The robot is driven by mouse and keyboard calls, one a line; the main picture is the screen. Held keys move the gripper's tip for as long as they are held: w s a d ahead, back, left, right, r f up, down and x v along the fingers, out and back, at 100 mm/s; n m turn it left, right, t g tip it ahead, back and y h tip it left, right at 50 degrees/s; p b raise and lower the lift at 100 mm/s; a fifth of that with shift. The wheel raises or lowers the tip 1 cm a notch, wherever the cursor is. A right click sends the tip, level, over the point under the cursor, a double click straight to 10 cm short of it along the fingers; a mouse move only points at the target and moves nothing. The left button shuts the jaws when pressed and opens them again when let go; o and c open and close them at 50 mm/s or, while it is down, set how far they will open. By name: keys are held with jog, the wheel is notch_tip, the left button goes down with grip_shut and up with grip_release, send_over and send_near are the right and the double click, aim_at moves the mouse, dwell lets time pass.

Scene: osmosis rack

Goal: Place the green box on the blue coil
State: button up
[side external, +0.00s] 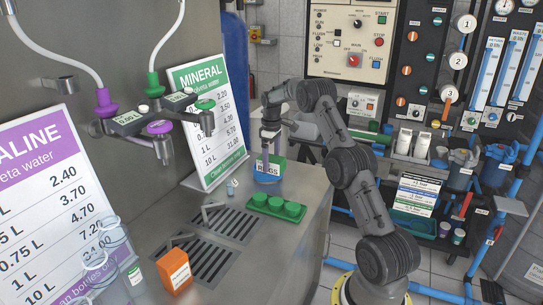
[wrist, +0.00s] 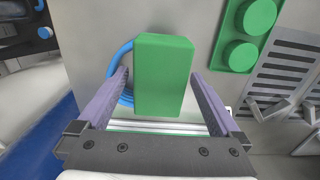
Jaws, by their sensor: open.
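The green box (side external: 278,165) is at the far end of the steel counter, in the side external view. It also fills the middle of the wrist view (wrist: 164,75). The blue coil (side external: 266,179) shows low around the box; in the wrist view its loops (wrist: 124,77) stick out on the box's left side. The box appears to rest on the coil, covering much of it; the contact is hidden. My gripper (side external: 266,163) reaches down at the box. In the wrist view my gripper (wrist: 160,76) is open, its purple fingers on either side of the box with visible gaps.
A green block with round knobs (side external: 278,207) lies in front of the box, beside the drain grille (side external: 222,232). A small vial (side external: 232,187) stands to the left. The mineral price sign (side external: 211,120) stands behind left. An orange box (side external: 174,270) is near the front.

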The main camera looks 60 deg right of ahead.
aim_at(271, 158)
notch_tip(271, 158, up, 11)
jog(key=s+a+r+t, duration=0.1)
jog(key=s+a+r, duration=0.1)
jog(key=a+r, duration=0.45)
jog(key=s+a+r+t+h, duration=0.1)
jog(key=s+a+r, duration=0.15)
jog(key=a, duration=0.75)
jog(key=s+a+r+t, duration=0.1)
jog(key=s+a+r, duration=0.1)
jog(key=a+r, duration=0.5)
jog(key=s+a+f+t, duration=0.1)
jog(key=s+a+f, duration=0.2)
jog(key=s+a, duration=0.2)
jog(key=s+a+f, duration=0.3)
jog(key=s+a, duration=0.2)
jog(key=s, duration=0.3)
jog(key=s+a+f+t+y, duration=0.1)
jog(key=s+a+f, duration=0.3)
jog(key=s+a, duration=0.2)
jog(key=shift+s+t, duration=0.3)
